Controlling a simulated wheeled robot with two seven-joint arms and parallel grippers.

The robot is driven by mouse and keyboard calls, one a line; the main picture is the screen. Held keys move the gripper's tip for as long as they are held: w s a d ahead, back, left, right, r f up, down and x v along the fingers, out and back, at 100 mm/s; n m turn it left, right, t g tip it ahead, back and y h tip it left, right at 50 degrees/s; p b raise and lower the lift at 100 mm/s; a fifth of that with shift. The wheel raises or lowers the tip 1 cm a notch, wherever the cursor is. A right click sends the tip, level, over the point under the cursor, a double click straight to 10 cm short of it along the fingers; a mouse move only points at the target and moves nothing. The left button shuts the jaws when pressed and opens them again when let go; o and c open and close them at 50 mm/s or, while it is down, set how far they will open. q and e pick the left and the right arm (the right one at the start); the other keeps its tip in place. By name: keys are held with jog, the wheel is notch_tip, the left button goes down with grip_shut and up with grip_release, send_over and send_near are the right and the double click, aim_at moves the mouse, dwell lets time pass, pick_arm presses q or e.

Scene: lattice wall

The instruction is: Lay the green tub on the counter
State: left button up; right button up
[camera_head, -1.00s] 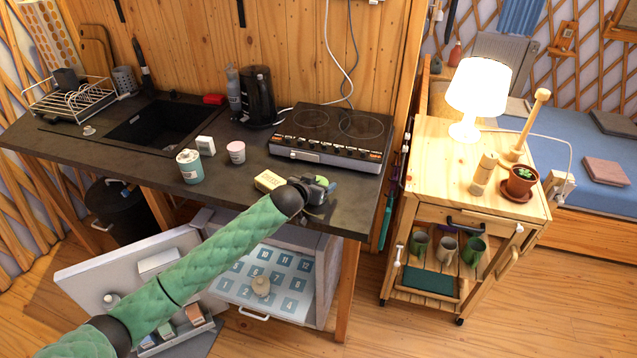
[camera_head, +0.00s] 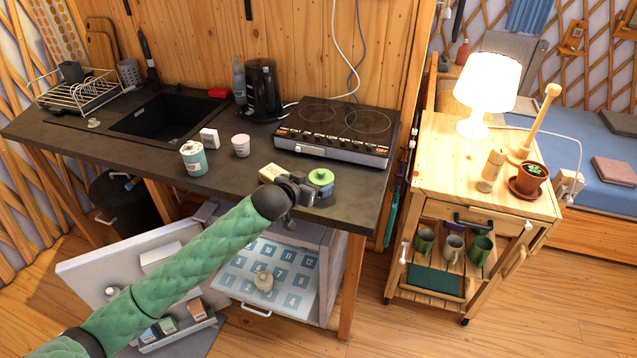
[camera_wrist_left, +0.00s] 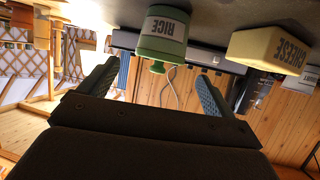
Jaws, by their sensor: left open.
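The green tub (camera_head: 321,178) stands upright on the dark counter (camera_head: 235,188), near its front right edge below the hob. In the left wrist view, which is upside down, the tub (camera_wrist_left: 162,36) shows a "RICE" label and its base meets the counter top. My left gripper (camera_head: 306,192) is just left of the tub. In the wrist view my left gripper (camera_wrist_left: 153,84) has its fingers wide apart and empty, with the tub beyond the tips. My right gripper is not in view.
A yellow cheese block (camera_head: 272,173) lies close to the left of my gripper; it also shows in the wrist view (camera_wrist_left: 270,48). The hob (camera_head: 335,135) is behind the tub. A teal-and-white tub (camera_head: 194,160) and a small cup (camera_head: 241,146) stand further left.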

pick_arm(q)
jog(key=shift+b+v, duration=0.35)
jog(key=shift+v, duration=1.5)
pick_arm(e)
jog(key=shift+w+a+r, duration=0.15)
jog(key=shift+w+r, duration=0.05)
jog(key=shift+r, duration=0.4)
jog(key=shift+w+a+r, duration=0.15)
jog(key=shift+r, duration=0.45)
